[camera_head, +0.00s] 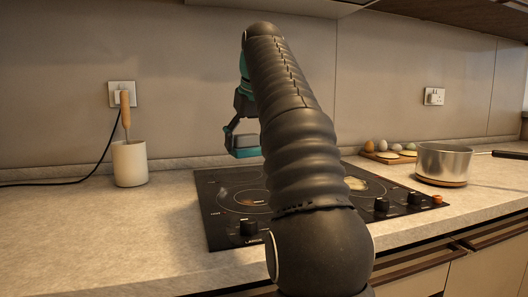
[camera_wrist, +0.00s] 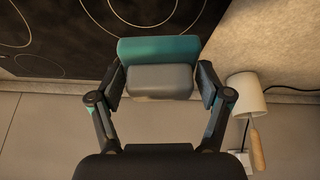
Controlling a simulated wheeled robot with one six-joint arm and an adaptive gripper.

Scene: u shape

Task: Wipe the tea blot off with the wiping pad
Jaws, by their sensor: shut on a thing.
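The wiping pad (camera_wrist: 158,50), a block with a teal part and a grey part, is between the fingers of my gripper (camera_wrist: 160,83) in the wrist view. My gripper is shut on it. In the head view the pad (camera_head: 245,152) hangs above the back left of the black cooktop (camera_head: 224,224), with my gripper (camera_head: 240,130) partly hidden behind my arm. A pale yellowish patch (camera_head: 356,184) lies on the cooktop just right of my arm; it may be the tea blot, but I cannot be sure. My arm hides the middle of the cooktop.
A white cup (camera_head: 130,164) with a wooden-handled tool stands left of the cooktop; the cup (camera_wrist: 247,95) also shows in the wrist view. A steel pot (camera_head: 443,162) and a board with egg-like items (camera_head: 390,149) stand at the right. The front left counter is clear.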

